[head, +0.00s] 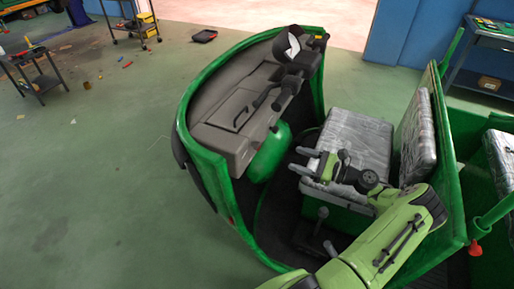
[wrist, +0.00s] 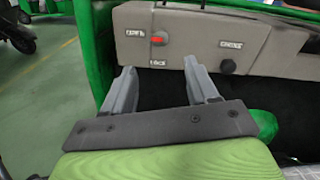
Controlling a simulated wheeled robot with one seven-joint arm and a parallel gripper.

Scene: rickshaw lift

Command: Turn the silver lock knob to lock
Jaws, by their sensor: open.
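The lock knob (wrist: 158,38) is a small round knob with a red-orange mark on the grey dashboard panel (wrist: 190,20) in the wrist view. A label that seems to read OPEN is to its left, and one that seems to read LOCK is below it. The mark looks roughly horizontal; its exact turn is too small to tell. My gripper (wrist: 159,66) is open and empty, its two fingers below and either side of the knob, apart from it. In the head view my gripper (head: 298,160) is over the vehicle's floor, pointing left toward the dashboard; the knob cannot be made out there.
A black knob (wrist: 228,66) under a CHOKE label is on the panel's right. The green rickshaw body (head: 190,100) curves around the dashboard. A plastic-wrapped seat (head: 350,135) is beside my gripper, and a green rounded part (head: 270,152) is below the dashboard.

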